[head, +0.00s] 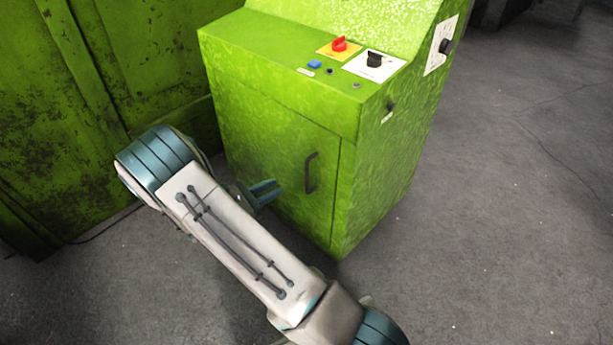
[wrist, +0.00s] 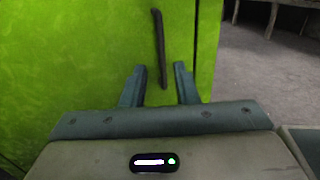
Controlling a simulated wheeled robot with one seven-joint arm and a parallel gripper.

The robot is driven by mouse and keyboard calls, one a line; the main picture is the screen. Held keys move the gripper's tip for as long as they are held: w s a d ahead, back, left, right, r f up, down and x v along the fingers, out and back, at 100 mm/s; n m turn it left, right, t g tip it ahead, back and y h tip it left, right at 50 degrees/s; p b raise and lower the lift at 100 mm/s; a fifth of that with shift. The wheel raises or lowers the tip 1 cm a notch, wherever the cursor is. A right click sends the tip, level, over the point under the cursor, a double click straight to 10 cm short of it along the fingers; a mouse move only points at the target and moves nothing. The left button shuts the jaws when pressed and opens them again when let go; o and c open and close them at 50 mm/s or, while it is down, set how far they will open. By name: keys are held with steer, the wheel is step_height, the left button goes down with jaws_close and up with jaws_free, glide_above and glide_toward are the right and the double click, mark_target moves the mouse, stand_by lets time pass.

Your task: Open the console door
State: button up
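The green console (head: 350,150) stands in the middle of the head view. Its door (head: 262,150) is on the front face and looks shut. A dark vertical bar handle (head: 311,172) sits near the door's right edge. My gripper (head: 278,190) is in front of the door, to the left of and a little below the handle in the head view. In the wrist view my gripper (wrist: 158,75) is open, its two fingers apart. The handle (wrist: 159,48) shows between and beyond the fingertips, its lower end between them. I cannot tell whether anything touches.
The console top carries a red knob (head: 339,44), a black knob (head: 374,60) and a blue button (head: 314,64). A worn green metal panel (head: 100,80) stands at the left. The grey floor (head: 520,200) at the right is clear.

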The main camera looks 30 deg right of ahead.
steer(key=b, duration=0.4)
glide_above(307, 191)
steer(key=shift+w+d, duration=0.15)
steer(key=shift+w, duration=0.15)
jaws_close()
